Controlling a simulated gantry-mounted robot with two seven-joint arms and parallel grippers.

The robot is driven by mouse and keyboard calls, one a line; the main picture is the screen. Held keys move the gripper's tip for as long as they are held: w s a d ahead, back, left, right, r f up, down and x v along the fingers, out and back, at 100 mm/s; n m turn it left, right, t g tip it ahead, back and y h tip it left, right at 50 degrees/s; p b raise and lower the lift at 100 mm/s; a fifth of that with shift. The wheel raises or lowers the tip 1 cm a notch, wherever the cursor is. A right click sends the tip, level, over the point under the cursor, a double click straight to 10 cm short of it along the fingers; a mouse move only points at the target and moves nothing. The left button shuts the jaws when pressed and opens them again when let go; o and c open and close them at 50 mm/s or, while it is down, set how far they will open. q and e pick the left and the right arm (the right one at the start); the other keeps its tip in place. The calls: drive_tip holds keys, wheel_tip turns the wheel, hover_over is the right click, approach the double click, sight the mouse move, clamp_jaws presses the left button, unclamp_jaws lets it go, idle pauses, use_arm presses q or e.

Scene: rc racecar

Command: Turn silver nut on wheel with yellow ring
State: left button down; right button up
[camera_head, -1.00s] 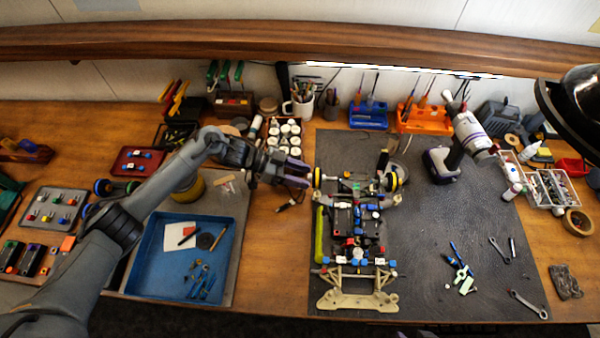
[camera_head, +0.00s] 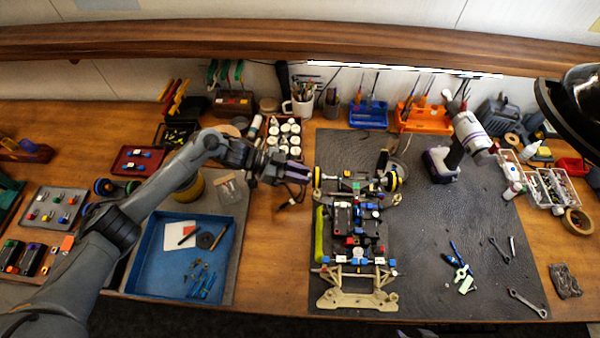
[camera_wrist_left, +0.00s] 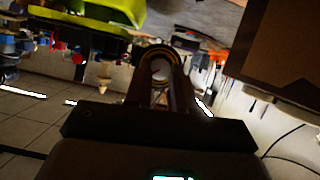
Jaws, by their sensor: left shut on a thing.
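The racecar chassis (camera_head: 352,240) lies on the dark mat with a wheel with a yellow ring (camera_head: 317,178) at its upper left. My left gripper (camera_head: 307,174) reaches in from the left, level with that wheel, its purple-grey fingers at the wheel's outer face. In the left wrist view the yellow-ringed wheel (camera_wrist_left: 160,54) is straight ahead, and the round silver nut (camera_wrist_left: 160,69) shows at its centre between my fingers. The fingers are shut on the nut. In the head view the nut is hidden by the fingers.
Another yellow-ringed wheel (camera_head: 393,181) is at the chassis's right side. A blue tray (camera_head: 160,268) lies below my left arm. A power drill (camera_head: 455,150) stands on the mat, with wrenches (camera_head: 527,303) lower right. The mat right of the chassis has free room.

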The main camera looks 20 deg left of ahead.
use_arm(q)
drive_tip(key=shift+s+d+f+m+t+y+b, duration=0.1)
drive_tip(key=shift+s+m+t+y+b, duration=0.1)
drive_tip(key=shift+m+t+b, duration=0.95)
drive_tip(key=shift+s+m+t+y+b, duration=0.15)
drive_tip(key=shift+m+t+b, duration=0.5)
drive_tip(key=shift+m, duration=0.9)
drive_tip(key=c, duration=0.9)
unclamp_jaws()
